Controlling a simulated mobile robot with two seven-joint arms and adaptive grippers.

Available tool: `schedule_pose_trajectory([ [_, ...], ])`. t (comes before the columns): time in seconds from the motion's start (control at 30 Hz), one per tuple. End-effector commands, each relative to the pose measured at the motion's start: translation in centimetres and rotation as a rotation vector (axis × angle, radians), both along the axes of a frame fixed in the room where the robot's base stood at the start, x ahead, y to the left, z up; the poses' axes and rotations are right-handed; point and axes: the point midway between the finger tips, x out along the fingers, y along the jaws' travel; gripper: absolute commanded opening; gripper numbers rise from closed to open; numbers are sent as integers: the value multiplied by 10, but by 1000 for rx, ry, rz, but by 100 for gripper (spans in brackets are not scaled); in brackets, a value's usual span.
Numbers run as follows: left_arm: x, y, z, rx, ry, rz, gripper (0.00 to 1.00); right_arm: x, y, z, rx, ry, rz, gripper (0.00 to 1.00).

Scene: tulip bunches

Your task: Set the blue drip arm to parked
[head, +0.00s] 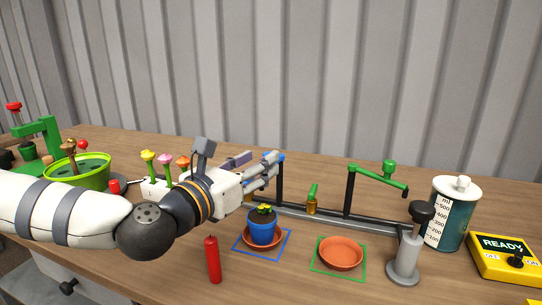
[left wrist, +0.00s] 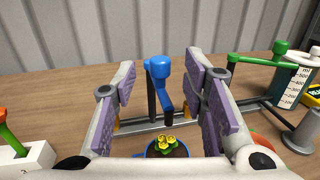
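The blue drip arm (left wrist: 157,67) stands on a dark post behind the potted plant. In the head view only a little blue (head: 281,157) shows past my gripper. My left gripper (head: 273,166) is open. In the left wrist view its purple-padded fingers (left wrist: 162,85) stand on both sides of the blue drip arm, with gaps to it. My right gripper is not in view.
A blue pot (head: 263,232) with yellow flowers stands below, in front of my left gripper. A green drip arm (head: 378,179) is on the same rail (head: 335,223). An empty saucer (head: 341,253), a grey plunger stand (head: 405,262) and a red candle-like stick (head: 213,261) stand nearby.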

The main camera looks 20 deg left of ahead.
Motion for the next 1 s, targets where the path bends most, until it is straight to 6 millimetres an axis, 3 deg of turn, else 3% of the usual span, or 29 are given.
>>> schedule_pose_trajectory([
  [0.2,37,-10,0,2,0,-1,40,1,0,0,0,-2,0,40],
  [0.53,45,-12,0,0,1,-1,40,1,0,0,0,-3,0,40],
  [0.57,45,-12,0,0,1,-1,37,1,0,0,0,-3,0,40],
  [0.73,45,-12,0,0,1,-1,0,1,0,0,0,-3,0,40],
  [1.0,45,-12,0,1,1,-2,0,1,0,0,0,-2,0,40],
])
